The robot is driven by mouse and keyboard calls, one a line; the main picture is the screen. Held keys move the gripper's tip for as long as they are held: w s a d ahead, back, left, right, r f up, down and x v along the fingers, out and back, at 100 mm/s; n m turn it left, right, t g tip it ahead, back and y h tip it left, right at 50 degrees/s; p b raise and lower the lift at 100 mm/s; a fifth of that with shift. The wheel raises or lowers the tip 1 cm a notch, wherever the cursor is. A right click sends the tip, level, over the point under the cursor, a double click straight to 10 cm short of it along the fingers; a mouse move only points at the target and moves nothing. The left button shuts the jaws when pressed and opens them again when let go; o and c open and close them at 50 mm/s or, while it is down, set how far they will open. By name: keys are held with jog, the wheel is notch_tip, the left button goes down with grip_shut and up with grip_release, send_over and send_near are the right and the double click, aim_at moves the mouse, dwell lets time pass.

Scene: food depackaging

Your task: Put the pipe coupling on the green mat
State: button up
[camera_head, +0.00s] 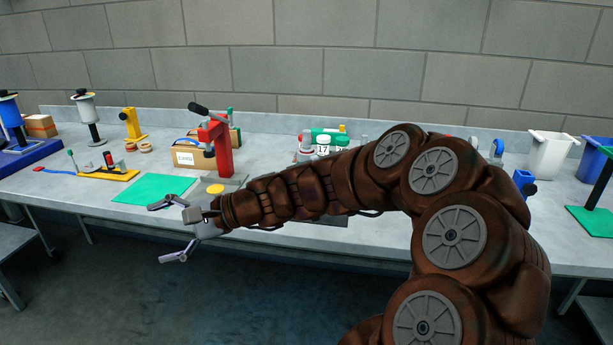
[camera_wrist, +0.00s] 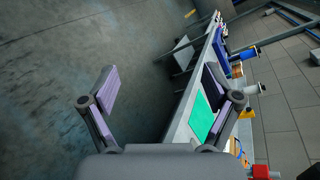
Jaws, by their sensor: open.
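The green mat (camera_head: 150,189) lies flat and bare on the left part of the grey workbench, near its front edge. It also shows in the wrist view (camera_wrist: 201,118), beside the right finger. My gripper (camera_head: 168,230) is open and empty, just in front of the bench edge and to the right of the mat's near corner. Its two spread fingers also show in the wrist view (camera_wrist: 160,90) with nothing between them. I cannot make out the pipe coupling with certainty in either view; my arm hides part of the bench.
A red press (camera_head: 218,150) stands behind the mat beside a cardboard box (camera_head: 187,157). A yellow disc (camera_head: 215,189) lies near my wrist. A yellow tool (camera_head: 108,175) lies left of the mat. A white bin (camera_head: 551,155) stands far right. Floor in front is clear.

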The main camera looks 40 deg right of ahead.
jog(key=w+d+r+m+t+h, duration=0.1)
jog(key=w+d+m+t, duration=0.15)
jog(key=d, duration=0.25)
jog(key=w+d+r+m+t+h+p, duration=0.1)
jog(key=d+m, duration=0.2)
jog(key=d, duration=0.3)
jog(key=w+d+r+m+t+h, duration=0.1)
jog(key=w+d+m+t, duration=0.15)
jog(key=d, duration=0.25)
jog(key=m+t+h+p, duration=0.2)
jog(key=m+h, duration=0.9)
jog(key=m, duration=0.4)
send_near(313, 157)
jog(key=w+d, duration=0.1)
jog(key=w, duration=0.4)
jog(key=shift+w+d+f, duration=0.15)
jog(key=shift+d+f, duration=0.15)
jog(key=shift+d, duration=0.05)
jog(key=shift+w+d+r+p, duration=0.1)
jog(key=shift+w+p, duration=0.75)
jog(key=shift+w, duration=0.8)
jog(key=shift+w+d+r+p, duration=0.1)
jog(key=shift+w+p, duration=0.75)
jog(key=shift+w, duration=0.85)
jog(key=shift+w+f, duration=0.15)
jog(key=shift+w, duration=0.3)
grip_shut()
